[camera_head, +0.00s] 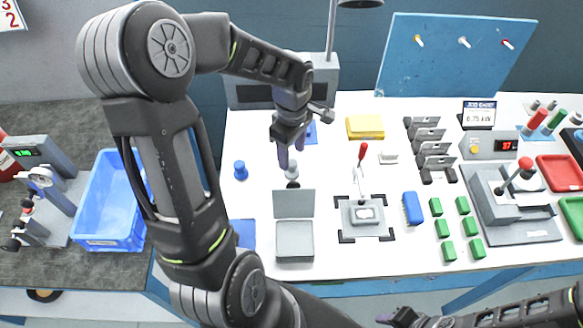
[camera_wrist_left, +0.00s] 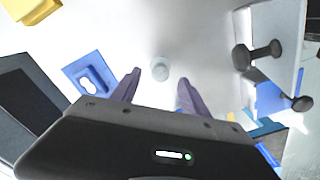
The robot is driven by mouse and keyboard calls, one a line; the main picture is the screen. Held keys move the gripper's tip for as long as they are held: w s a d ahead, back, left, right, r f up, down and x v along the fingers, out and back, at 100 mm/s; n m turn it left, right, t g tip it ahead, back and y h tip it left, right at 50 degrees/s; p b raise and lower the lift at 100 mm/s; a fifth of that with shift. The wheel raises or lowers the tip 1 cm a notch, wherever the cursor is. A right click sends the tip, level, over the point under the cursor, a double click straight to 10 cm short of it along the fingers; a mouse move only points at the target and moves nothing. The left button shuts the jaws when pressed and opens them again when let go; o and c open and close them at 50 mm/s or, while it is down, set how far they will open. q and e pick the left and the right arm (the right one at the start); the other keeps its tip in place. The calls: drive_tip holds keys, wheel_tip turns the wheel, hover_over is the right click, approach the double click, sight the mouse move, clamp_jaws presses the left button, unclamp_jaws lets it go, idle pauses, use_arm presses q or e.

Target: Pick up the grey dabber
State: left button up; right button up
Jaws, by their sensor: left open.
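The grey dabber (camera_head: 291,171) stands on the white bench, pale grey with a dark part at its lower end. My left gripper (camera_head: 291,150) is right above it, pointing down, with its purple fingers apart. In the left wrist view the dabber is a small pale round shape (camera_wrist_left: 161,68), seen from above, just beyond the gap between the fingertips (camera_wrist_left: 169,78). The gripper is open and empty; I see no contact. My right gripper (camera_head: 390,318) is at the bottom edge, partly cut off, and its opening is unclear.
A blue dabber-like piece (camera_head: 240,170) stands to the left. A grey open-lidded box (camera_head: 294,240) is in front, and a blue pad (camera_head: 311,134) lies behind. A yellow block (camera_head: 365,127) and a red-handled fixture (camera_head: 361,215) are to the right.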

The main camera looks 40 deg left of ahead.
sight(292, 162)
use_arm(q)
drive_tip(key=shift+s+f+p, duration=0.1)
drive_tip(key=shift+f+p, duration=0.25)
drive_tip(key=shift+f, duration=0.2)
wheel_tip(292, 162, down, 4)
drive_tip(key=shift+f+p, duration=0.1)
drive_tip(key=shift+p, duration=0.35)
clamp_jaws()
idle(0.5)
